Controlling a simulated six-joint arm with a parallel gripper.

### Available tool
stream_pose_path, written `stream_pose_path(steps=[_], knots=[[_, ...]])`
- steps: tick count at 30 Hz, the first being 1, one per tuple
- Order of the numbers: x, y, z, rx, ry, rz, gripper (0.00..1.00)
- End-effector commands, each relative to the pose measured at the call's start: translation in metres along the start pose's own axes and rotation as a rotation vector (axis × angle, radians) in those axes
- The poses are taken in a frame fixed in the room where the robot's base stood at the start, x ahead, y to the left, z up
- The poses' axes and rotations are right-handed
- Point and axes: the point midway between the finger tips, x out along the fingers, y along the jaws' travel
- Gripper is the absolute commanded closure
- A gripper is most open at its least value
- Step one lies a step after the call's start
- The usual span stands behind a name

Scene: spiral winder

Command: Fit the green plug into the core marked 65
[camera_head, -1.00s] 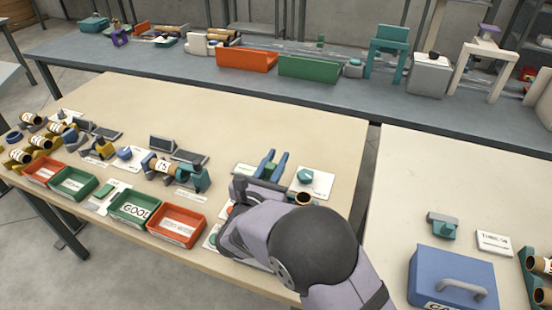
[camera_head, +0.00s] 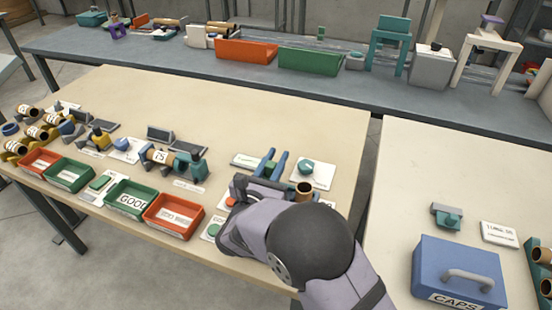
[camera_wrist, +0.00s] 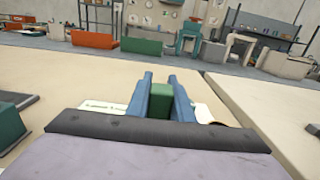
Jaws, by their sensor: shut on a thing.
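My gripper (camera_head: 272,163) points away over the near table, with its two blue fingers also in the wrist view (camera_wrist: 159,84). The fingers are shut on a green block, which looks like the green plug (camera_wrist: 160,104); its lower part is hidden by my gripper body. I cannot pick out the mark 65 on any core.
A teal part sits on a white card (camera_head: 325,181) just beyond my gripper. A core marked 75 (camera_head: 159,155) lies in a holder to the left. Green (camera_head: 121,209) and orange (camera_head: 163,225) trays line the front edge. The table's far middle is clear. A blue caps box (camera_head: 430,262) is right.

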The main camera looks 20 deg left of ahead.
Motion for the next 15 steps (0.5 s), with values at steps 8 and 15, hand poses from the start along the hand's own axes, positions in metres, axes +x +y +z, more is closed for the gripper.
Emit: stream_pose_path(steps=[8,15], knots=[[0.0001,0.0001,0.0006,0.001,-0.001,0.0,0.66],[0.0,0.0001,0.0004,0.0,0.0,0.0,0.58]])
